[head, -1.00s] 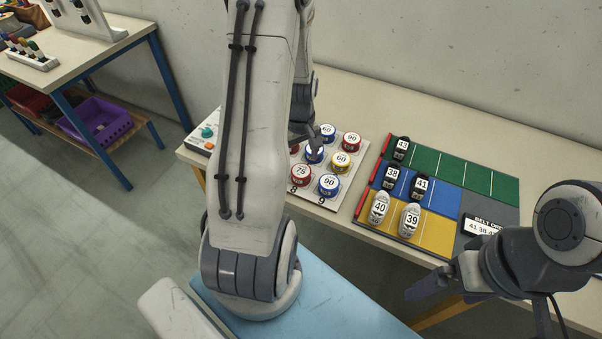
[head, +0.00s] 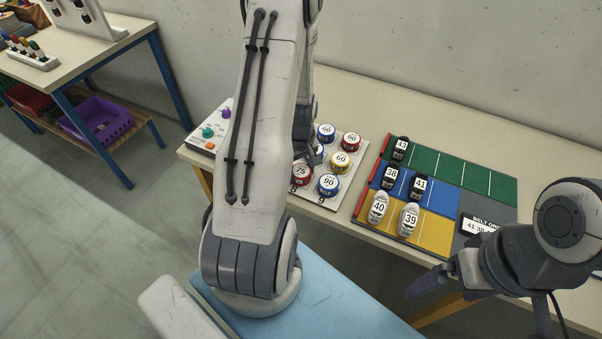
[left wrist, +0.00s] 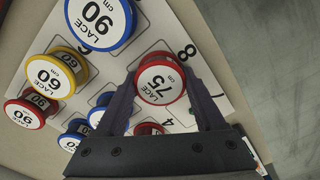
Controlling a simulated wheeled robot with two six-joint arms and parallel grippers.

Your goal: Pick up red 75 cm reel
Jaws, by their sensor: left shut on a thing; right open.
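The red 75 cm lace reel (head: 302,175) stands on the white reel board (head: 320,199), in its near left part. In the left wrist view, the red 75 reel (left wrist: 160,82) lies between the two fingers of my left gripper (left wrist: 160,94), label facing the camera. The gripper is shut on it; I cannot tell whether it is off the board. In the head view my left arm hides most of that gripper. My right gripper (head: 432,283) is open and empty at the lower right, away from the reels.
A blue 90 reel (head: 328,184), a yellow 60 reel (head: 340,162), a red 90 reel (head: 350,142) and a blue 60 reel (head: 326,132) stand close by. A coloured shoe mat (head: 480,181) with several shoes lies to the right. A control box (head: 202,140) is on the left.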

